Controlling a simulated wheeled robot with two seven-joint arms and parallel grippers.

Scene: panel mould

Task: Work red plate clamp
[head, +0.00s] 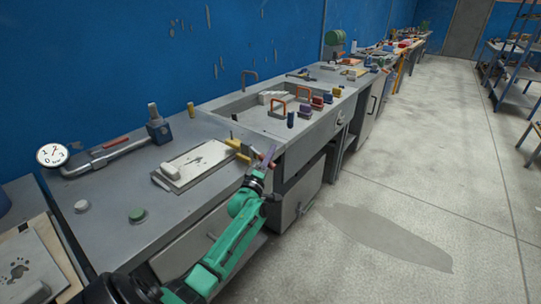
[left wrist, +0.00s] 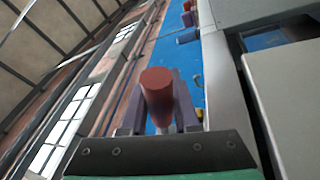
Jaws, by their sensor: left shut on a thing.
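My left gripper (head: 266,159) is at the bench's front edge, beside the right end of a pale panel mould (head: 200,163). Its purple fingers are shut on the red handle of the red plate clamp, a round-ended red cylinder (left wrist: 158,88) that fills the middle of the left wrist view. In the head view only small red bits of it show around the fingers. A yellow clamp bar (head: 238,146) lies at the mould's right end, just left of the gripper. The rest of the red clamp is hidden by the fingers. My right gripper is not in view.
A pipe with a blue valve (head: 158,128) and a round gauge (head: 52,155) stand at the back left.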

